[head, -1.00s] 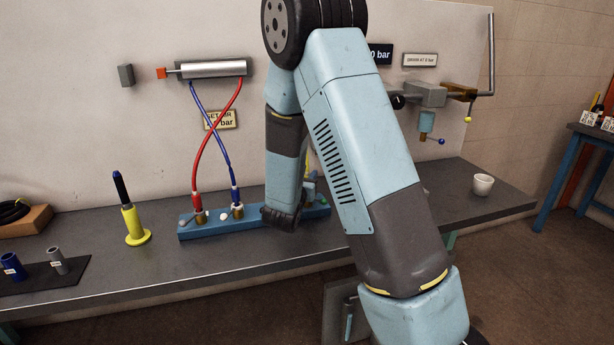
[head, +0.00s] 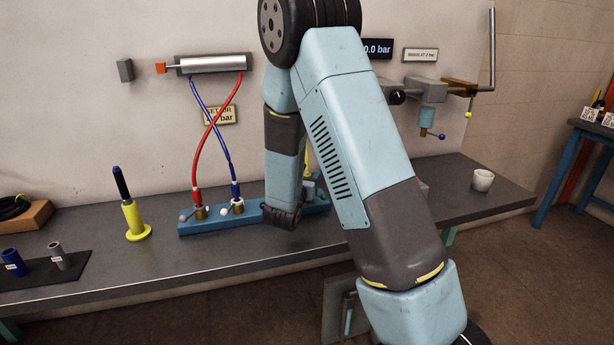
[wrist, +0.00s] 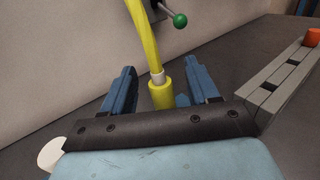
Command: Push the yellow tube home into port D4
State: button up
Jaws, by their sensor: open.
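The yellow tube (wrist: 146,40) comes down from the top of the wrist view into a pale collar and a yellow cylindrical end (wrist: 162,95). My gripper (wrist: 160,90) is open, with one blue finger on each side of that yellow end and visible gaps between. In the head view only a sliver of the yellow tube (head: 307,158) shows behind my arm. Whether the tube is seated in a port cannot be told.
The blue manifold block (head: 190,229) carries red and blue hoses (head: 197,160) at its left. A green-knobbed lever (wrist: 180,20) is close beyond the tube. A grey slotted block (wrist: 285,85) is at right in the wrist view. A white mug (head: 482,180) stands at the bench's right.

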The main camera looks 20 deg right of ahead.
jog(key=v, duration=1.3)
jog(key=shift+s+a, duration=0.25)
jog(key=shift+s, duration=0.05)
jog(key=shift+f, duration=0.1)
